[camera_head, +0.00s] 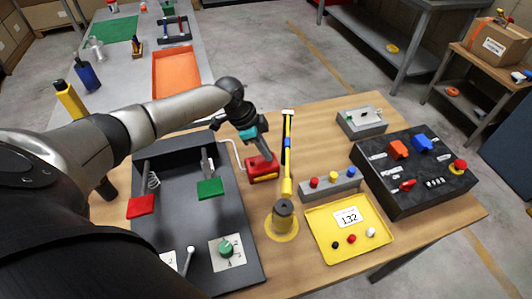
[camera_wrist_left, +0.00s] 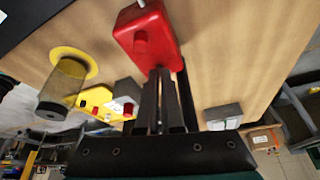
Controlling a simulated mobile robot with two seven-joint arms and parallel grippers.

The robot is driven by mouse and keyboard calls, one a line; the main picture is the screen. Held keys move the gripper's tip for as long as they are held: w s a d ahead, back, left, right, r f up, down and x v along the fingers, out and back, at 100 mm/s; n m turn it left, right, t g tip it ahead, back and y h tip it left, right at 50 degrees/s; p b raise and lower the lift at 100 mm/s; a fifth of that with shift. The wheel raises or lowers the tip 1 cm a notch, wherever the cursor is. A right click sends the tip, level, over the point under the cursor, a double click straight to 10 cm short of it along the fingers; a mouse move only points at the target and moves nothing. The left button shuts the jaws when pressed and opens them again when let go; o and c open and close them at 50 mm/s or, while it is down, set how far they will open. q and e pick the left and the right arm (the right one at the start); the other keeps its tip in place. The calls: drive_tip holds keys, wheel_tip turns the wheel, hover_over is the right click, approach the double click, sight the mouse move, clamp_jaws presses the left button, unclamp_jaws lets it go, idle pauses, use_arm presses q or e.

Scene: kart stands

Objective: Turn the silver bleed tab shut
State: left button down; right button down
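A red block-shaped body (camera_head: 262,168) with a thin pale line from its upper left lies on the wooden table in the head view. It also fills the top middle of the left wrist view (camera_wrist_left: 148,35), with a small red knob on it. My left gripper (camera_head: 255,147) is right at this body, and its dark fingers (camera_wrist_left: 160,82) reach its near end. The fingers are close together, with only a narrow gap. I cannot make out the silver bleed tab for sure; the fingertips may hide it. My right gripper is in neither view.
A yellow bar (camera_head: 287,160) stands just right of the red body, by a grey cylinder (camera_head: 283,213). A dark tray (camera_head: 235,255) is at the left. A button strip (camera_head: 355,181), yellow panel (camera_head: 325,245), grey box (camera_head: 347,126) and black control box (camera_head: 425,200) are to the right.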

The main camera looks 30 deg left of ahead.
use_arm(q)
drive_tip(key=m+b, duration=0.1)
drive_tip(key=m, duration=0.1)
drive_tip(key=m+g+b, duration=0.1)
drive_tip(key=m+b, duration=0.1)
drive_tip(key=m+g+b, duration=0.1)
drive_tip(key=m+b, duration=0.1)
drive_tip(key=shift+w+f+h, duration=0.15)
drive_tip(key=shift+w+h, duration=0.15)
drive_tip(key=shift+h, duration=0.1)
drive_tip(key=m+g+b, duration=0.1)
drive_tip(key=m+b, duration=0.2)
drive_tip(key=shift+w+m+g, duration=0.15)
drive_tip(key=shift+m+g, duration=0.15)
drive_tip(key=shift+m+g+y+b, duration=0.45)
drive_tip(key=shift+m+b, duration=0.5)
drive_tip(key=shift+m, duration=0.55)
drive_tip(key=c, duration=1.5)
unclamp_jaws()
drive_tip(key=o, duration=0.4)
drive_tip(key=shift+o, duration=0.2)
drive_tip(key=shift+w+r, duration=0.1)
drive_tip(key=shift+r, duration=0.1)
